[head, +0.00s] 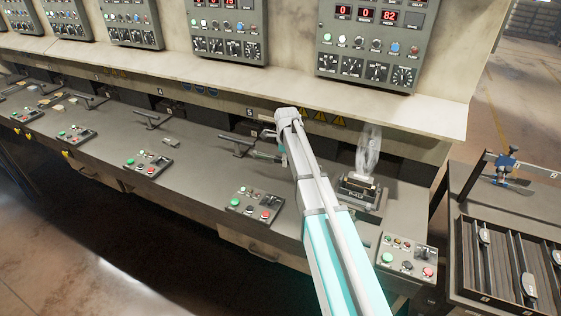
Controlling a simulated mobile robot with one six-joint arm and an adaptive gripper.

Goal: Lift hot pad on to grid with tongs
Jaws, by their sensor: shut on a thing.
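My arm reaches up from the lower right over the bench. My gripper (272,146) is at its far end, beside the right end of a dark bar handle (238,144). It is small and partly behind my arm. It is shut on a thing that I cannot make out. A block marked P-417 (357,194) stands on the bench right of my arm, with a pale plume like steam (368,150) above it. The hot pad is not clear; it may be at this block. I cannot pick out the tongs for certain.
Control boxes with green and red buttons (254,204) line the bench front; another (407,256) is at lower right. A shelf edge (380,125) overhangs the bench. The right side table holds a dark slatted tray (495,240) and a blue clamp-like tool (507,162).

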